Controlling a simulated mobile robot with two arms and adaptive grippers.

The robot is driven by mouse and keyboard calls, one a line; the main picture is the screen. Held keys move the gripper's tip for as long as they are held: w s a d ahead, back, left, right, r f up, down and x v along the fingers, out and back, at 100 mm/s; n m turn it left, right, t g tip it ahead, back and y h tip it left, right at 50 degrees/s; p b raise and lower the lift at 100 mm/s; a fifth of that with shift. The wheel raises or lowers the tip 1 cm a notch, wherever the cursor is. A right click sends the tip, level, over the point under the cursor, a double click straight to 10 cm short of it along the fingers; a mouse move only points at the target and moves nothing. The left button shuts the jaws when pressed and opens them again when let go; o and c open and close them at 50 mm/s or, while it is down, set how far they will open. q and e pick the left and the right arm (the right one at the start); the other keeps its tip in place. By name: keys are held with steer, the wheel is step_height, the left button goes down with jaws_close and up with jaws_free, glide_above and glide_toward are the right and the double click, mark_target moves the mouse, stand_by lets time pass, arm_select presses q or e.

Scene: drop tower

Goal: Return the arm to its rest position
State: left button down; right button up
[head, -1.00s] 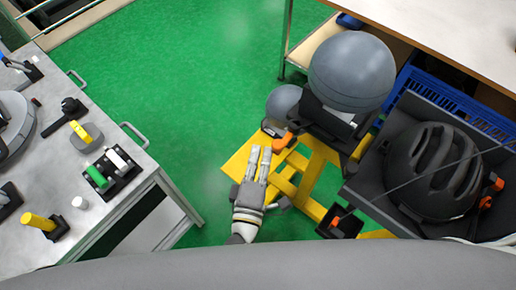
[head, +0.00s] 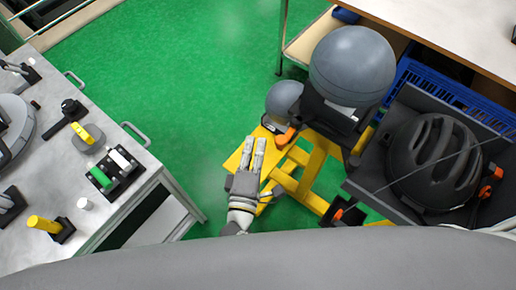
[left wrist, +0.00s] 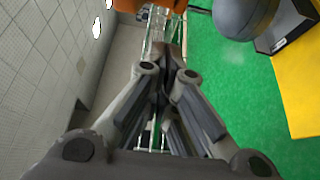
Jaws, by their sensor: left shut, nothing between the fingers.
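My left gripper (head: 255,143) is in the middle of the head view, its two fingers pointing up the picture. It is shut and empty, and shows in front of the left part of the yellow frame (head: 317,165). In the left wrist view, the fingers (left wrist: 166,72) come together with nothing between them. An orange part shows just past them at the top. I cannot tell from the head view how high the gripper is above the frame. My right gripper is not in view.
Close right of the gripper are a small grey ball (head: 284,98), a large grey ball (head: 352,66) and a black helmet (head: 434,163). At the left is a metal table (head: 137,165) with switches and a yellow knob (head: 43,223). Green floor (head: 195,85) lies clear between.

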arm_select(q)
steer(key=d+b+v, duration=0.1)
steer(key=b+v, duration=0.1)
steer(key=v, duration=0.7)
steer(key=shift+s, duration=0.45)
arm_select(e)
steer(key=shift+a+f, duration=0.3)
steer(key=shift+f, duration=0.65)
arm_select(q)
steer(key=shift+d, duration=0.15)
